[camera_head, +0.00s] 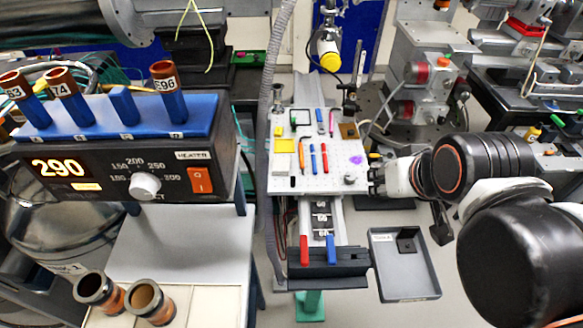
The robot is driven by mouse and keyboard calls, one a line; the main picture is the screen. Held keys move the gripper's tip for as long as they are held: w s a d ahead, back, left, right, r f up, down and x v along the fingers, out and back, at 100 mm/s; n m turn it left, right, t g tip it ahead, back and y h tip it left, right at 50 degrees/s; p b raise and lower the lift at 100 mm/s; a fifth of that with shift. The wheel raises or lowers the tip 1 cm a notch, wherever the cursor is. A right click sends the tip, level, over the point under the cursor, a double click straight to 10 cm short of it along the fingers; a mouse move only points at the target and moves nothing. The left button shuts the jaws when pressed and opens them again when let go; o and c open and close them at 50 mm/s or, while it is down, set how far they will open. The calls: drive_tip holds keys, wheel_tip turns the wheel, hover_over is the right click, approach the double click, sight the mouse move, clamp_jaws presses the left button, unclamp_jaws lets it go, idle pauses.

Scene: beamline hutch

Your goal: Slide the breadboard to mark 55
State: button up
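The breadboard (330,183) is a white perforated plate on a rail in the middle of the view, with small parts and coloured pens on it. A small dark grey knob (350,180) sits near its front right corner. The rail (335,218) runs out from under its front edge, with dark number labels (321,218) too small to read surely. My gripper (376,181) is at the right edge of the breadboard, close to the knob. Its fingers are small and partly hidden, so I cannot tell whether it touches the board or is shut.
A heater box (110,165) reading 290, with a blue tube rack (120,115), stands at left. Two open tubes (150,300) stand below it. A dark block (320,267) with red and blue handles crosses the rail's near end. A grey tray (408,283) lies at lower right.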

drive_tip(key=w, duration=0.1)
drive_tip(key=n+g+p, duration=0.2)
drive_tip(key=g+p, duration=0.1)
drive_tip(key=p, duration=0.5)
hover_over(293, 177)
drive_tip(key=s, duration=0.5)
wheel_tip(293, 177, down, 10)
drive_tip(key=shift+y, duration=0.3)
drive_tip(key=b+x, duration=0.2)
drive_tip(key=x, duration=0.2)
drive_tip(key=b+x, duration=0.3)
drive_tip(key=x, duration=0.1)
drive_tip(key=b+x, duration=0.3)
drive_tip(key=x, duration=0.2)
drive_tip(key=shift+w+d+r, duration=0.1)
drive_tip(key=shift+w+d, duration=0.05)
drive_tip(key=shift+d, duration=0.2)
drive_tip(key=shift+c, duration=0.3)
